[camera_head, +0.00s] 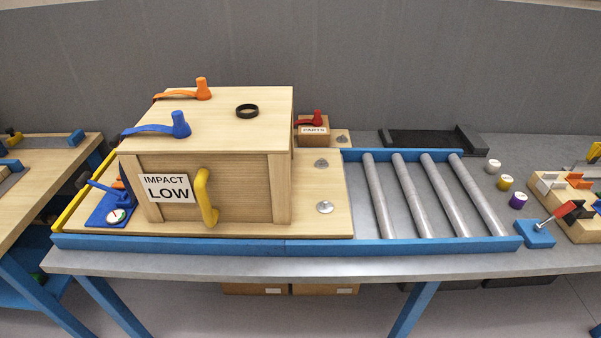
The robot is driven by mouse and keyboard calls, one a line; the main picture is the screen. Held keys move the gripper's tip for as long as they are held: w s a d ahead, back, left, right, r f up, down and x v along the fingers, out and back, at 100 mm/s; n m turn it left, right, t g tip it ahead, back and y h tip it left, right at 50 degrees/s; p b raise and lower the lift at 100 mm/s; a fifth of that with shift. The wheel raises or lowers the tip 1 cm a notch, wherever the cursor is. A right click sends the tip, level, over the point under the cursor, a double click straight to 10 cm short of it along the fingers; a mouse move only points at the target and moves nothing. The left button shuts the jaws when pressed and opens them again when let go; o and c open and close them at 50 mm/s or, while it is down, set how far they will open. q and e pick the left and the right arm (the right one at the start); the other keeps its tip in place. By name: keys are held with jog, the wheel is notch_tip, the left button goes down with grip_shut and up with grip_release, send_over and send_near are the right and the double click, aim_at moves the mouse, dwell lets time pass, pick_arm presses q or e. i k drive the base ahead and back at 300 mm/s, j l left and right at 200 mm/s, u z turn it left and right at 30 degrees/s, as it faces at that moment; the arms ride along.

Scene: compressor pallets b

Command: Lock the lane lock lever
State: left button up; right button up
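A lever with a red grip (565,209) and a thin metal shaft rises from a blue base (536,236) at the right end of the roller lane, near the table's front edge. It looks like the lane lock lever. The lever tilts up and to the right. The lane has blue side rails (430,246) and bare metal rollers (410,196) on its right part. A wooden crate (240,173) labelled IMPACT LOW stands on a wooden pallet (335,206) on its left part. Neither of my grippers is in view.
Small capped cylinders (506,182) stand behind the lever. A wooden rack (578,222) with coloured pieces is close to its right. A blue clamp device with a gauge (116,216) sits left of the crate. A black tray (430,140) lies at the back.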

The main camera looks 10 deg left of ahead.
aim_at(562, 212)
jog(key=z, duration=1.25)
jog(key=i+l, duration=0.25)
jog(key=l, duration=0.15)
jog(key=i+l, duration=0.3)
jog(key=l, duration=0.15)
jog(key=i+l, duration=0.25)
jog(key=l, duration=0.15)
jog(key=i+l, duration=0.25)
jog(key=l, duration=0.15)
jog(key=i+l+u, duration=0.1)
jog(key=i+l, duration=0.2)
jog(key=l, duration=0.15)
jog(key=i+l, duration=0.25)
jog(key=l, duration=0.15)
